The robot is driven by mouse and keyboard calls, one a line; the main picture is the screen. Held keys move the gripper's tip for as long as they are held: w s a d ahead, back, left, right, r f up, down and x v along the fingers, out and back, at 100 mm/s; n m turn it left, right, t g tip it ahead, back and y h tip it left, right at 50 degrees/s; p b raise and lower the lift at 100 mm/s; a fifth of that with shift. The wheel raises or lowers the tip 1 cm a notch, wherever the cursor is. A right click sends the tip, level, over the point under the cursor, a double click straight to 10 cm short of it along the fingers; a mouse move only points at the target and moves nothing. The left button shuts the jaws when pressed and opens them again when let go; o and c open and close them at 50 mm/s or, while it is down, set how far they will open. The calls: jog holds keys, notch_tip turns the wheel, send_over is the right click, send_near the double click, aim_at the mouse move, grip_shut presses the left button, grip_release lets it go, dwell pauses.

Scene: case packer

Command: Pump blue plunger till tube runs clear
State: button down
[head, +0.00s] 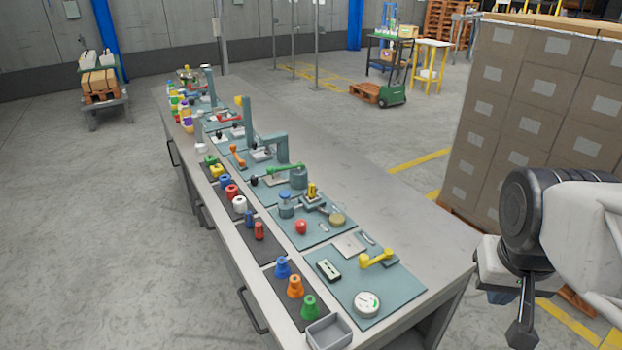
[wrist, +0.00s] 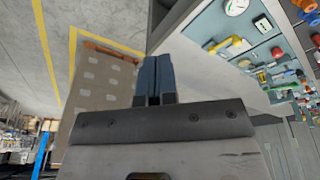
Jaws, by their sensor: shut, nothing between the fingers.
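A blue-capped grey pot (head: 286,205), its blue top (head: 285,196) apparently the plunger, stands upright on a teal mat mid-bench in the head view. A small clear cup with yellowish content (head: 337,217) stands to its right. A tube is too small to make out, so whether it is clear cannot be told. My gripper (head: 500,297) hangs off the bench's right end, far from the pot. In the wrist view my gripper (wrist: 153,78) has its two dark blue fingers together, with nothing between them.
The bench (head: 350,150) holds a row of mats with lever presses and coloured knobs. A yellow-handled device (head: 376,259) and a round white dial (head: 367,304) sit at the near end. Stacked cartons (head: 535,110) stand behind my arm. The bench's right strip is clear.

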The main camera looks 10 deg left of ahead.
jog(key=w+a+r+h, duration=0.1)
jog(key=w+a, duration=0.2)
jog(key=w, duration=0.5)
jog(key=w+a+r+h, duration=0.1)
jog(key=w+a+r, duration=0.15)
jog(key=w, duration=0.45)
jog(key=n+t+h, duration=0.2)
jog(key=n+t, duration=0.1)
jog(key=t, duration=0.2)
send_over(283, 192)
notch_tip(283, 192, down, 11)
jog(key=shift+s, duration=0.1)
jog(key=shift+f, duration=4.3)
